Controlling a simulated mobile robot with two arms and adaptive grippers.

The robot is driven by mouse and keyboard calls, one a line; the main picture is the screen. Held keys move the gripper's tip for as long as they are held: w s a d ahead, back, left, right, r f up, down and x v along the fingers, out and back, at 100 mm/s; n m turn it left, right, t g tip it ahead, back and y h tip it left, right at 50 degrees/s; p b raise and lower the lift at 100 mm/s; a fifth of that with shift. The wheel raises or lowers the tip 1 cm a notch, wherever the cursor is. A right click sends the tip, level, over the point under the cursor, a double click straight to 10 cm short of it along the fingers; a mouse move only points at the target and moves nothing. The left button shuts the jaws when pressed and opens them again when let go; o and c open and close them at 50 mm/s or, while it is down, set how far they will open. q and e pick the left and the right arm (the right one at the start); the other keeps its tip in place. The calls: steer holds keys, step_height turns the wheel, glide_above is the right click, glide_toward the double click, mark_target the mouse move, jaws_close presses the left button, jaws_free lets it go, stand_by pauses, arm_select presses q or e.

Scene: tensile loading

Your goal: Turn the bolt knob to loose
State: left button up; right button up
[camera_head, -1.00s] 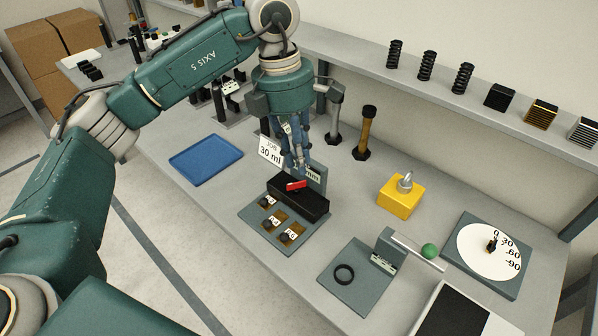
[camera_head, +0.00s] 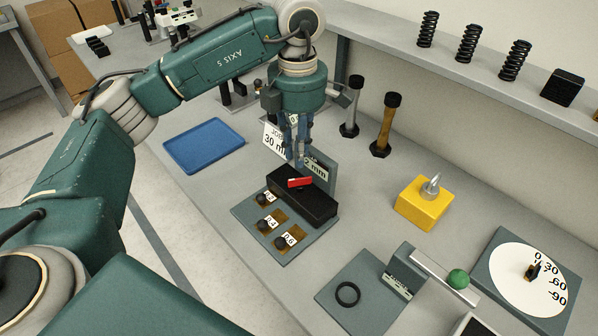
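No knob is clearly labelled as the bolt knob or marked loose. A red lever (camera_head: 299,182) sits on top of a long black block (camera_head: 311,205) on a grey plate (camera_head: 285,257). My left gripper (camera_head: 299,160) hangs pointing down just behind and above the red lever. Its fingers look close together, but I cannot tell whether they are open or touch anything. A small dark knob with a pointer (camera_head: 534,271) stands on a white dial (camera_head: 515,285) marked 0 to -90 at right. A yellow block (camera_head: 424,211) carries a metal knob (camera_head: 431,187). My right gripper is not in view.
Small labelled dark knobs (camera_head: 263,226) stand on the grey plate. A blue tray (camera_head: 204,146) lies at left. Upright posts (camera_head: 387,126) stand behind. A green ball on a bar (camera_head: 458,279) and a black ring (camera_head: 348,294) are at front right. A shelf (camera_head: 420,62) holds springs.

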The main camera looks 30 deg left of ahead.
mark_target(298, 185)
arm_select(q)
step_height(298, 185, down, 7)
steer(key=shift+s+f+p, duration=0.1)
steer(key=shift+f+p, duration=0.1)
steer(key=shift+p, duration=0.4)
jaws_close()
